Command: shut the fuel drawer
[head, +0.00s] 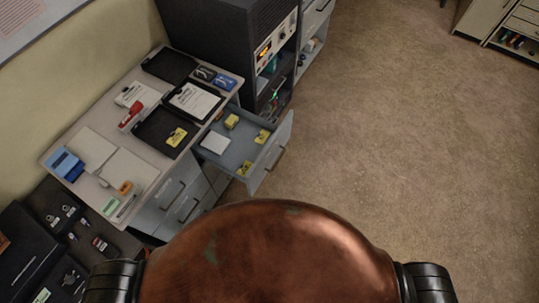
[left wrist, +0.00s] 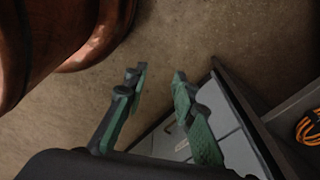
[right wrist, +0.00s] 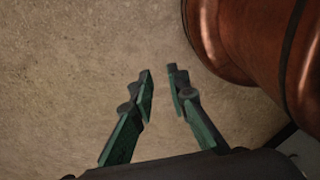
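One drawer (head: 225,166) of the grey desk unit stands pulled out to the right in the head view. It holds several yellow items and a white card. Its front panel with a handle (head: 277,158) faces the open floor. No label naming it as the fuel drawer is readable. My left gripper (left wrist: 158,76) is open and empty in the left wrist view, beside a dark-edged cabinet. My right gripper (right wrist: 159,70) is open and empty above bare floor in the right wrist view. Neither gripper shows in the head view, so their distance to the drawer cannot be told.
The desk top (head: 95,125) carries trays, papers and small boxes. A dark equipment rack (head: 225,45) stands close behind the open drawer. Closed drawers (head: 180,205) sit lower left of it. The floor (head: 400,130) to the right is clear.

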